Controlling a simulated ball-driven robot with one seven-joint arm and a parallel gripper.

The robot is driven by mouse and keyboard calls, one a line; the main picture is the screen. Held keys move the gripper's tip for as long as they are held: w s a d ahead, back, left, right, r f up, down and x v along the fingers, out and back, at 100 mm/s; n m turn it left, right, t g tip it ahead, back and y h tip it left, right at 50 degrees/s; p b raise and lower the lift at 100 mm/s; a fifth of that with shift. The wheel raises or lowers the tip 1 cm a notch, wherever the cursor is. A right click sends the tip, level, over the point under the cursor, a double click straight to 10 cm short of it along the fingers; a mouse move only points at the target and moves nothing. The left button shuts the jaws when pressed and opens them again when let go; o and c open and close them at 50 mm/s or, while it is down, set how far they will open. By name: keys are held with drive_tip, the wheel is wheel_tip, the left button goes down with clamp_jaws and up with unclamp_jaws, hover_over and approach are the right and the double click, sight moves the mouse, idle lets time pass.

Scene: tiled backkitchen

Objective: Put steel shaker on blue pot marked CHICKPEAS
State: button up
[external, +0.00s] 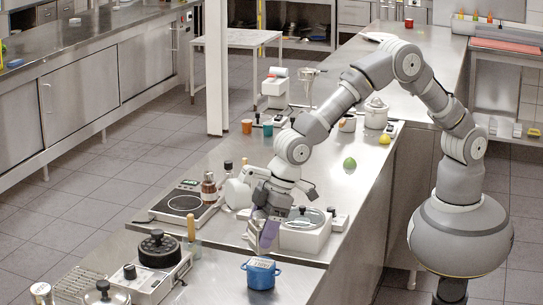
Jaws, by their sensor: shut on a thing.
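The blue pot (261,275) stands on the near end of the steel counter, at the bottom middle. Its marking is too small to read. My gripper (262,232) points down above and just behind the pot, apart from it. It is shut on a small greyish thing, which I take to be the steel shaker (253,233). The fingers partly hide it, and its exact shape is hard to make out.
A white appliance with a round lid (303,231) stands right beside my gripper. A hot plate (183,202) and a brown bottle (209,188) are to the left.

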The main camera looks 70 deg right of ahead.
sight(254, 251)
drive_tip(key=shift+w+a, duration=0.2)
drive_tip(key=shift+w, duration=0.05)
drive_tip(key=shift+w+a+f, duration=0.1)
drive_tip(key=shift+a+f, duration=0.05)
drive_tip(key=shift+f, duration=0.15)
wheel_tip(254, 251, down, 3)
drive_tip(key=shift+f+b, duration=0.1)
drive_tip(key=shift+b, duration=0.6)
drive_tip(key=o, duration=1.2)
drive_tip(key=shift+c, duration=0.2)
